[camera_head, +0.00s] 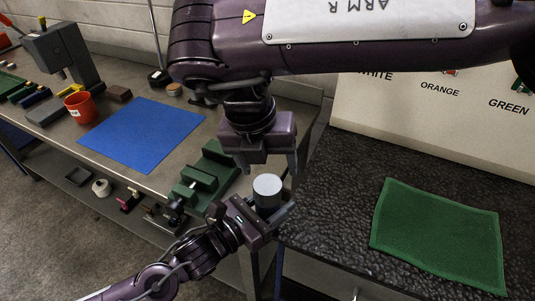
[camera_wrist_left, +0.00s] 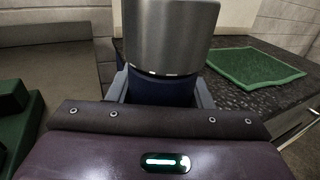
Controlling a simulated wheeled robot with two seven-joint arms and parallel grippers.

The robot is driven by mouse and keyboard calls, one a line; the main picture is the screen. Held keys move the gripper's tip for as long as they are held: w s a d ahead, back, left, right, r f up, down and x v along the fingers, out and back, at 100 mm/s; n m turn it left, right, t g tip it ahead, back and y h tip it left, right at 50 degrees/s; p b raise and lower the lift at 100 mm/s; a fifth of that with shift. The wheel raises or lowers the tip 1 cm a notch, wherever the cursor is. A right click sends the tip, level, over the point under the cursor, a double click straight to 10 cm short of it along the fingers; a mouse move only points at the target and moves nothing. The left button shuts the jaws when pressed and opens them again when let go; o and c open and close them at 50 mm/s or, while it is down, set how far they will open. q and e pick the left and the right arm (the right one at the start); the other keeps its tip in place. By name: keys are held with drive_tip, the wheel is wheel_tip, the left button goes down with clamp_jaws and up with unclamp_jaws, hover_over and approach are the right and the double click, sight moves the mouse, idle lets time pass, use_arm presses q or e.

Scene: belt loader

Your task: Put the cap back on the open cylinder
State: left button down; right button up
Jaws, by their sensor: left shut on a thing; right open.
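My left gripper (camera_head: 270,209) is shut on a dark blue cylinder (camera_wrist_left: 163,91), held in the air between the bench and the black table. A silver-grey cap (camera_head: 267,187) with a flat, closed top covers the cylinder's upper end. In the left wrist view the cap (camera_wrist_left: 170,35) looks wider than the blue body, with small bright spots along its lower edge. I cannot tell whether it is fully seated. My right gripper (camera_head: 268,168) is open just above the cap, fingers pointing down on either side. No contact with the cap is clear.
A green vise-like fixture (camera_head: 205,178) stands on the bench left of the grippers. A blue mat (camera_head: 142,133) and a red cup (camera_head: 80,107) lie further left. A green mat (camera_head: 440,235) lies on the black table (camera_head: 335,220) at right, with bare surface around it.

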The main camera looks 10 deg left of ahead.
sight(267, 184)
drive_tip(key=n, duration=0.3)
drive_tip(key=r+n+g+y, duration=0.1)
drive_tip(key=n, duration=0.6)
drive_tip(key=shift+r+g+y, duration=0.4)
drive_tip(key=shift+f, duration=0.1)
drive_tip(key=shift+f, duration=3.95)
drive_tip(key=shift+c, duration=0.2)
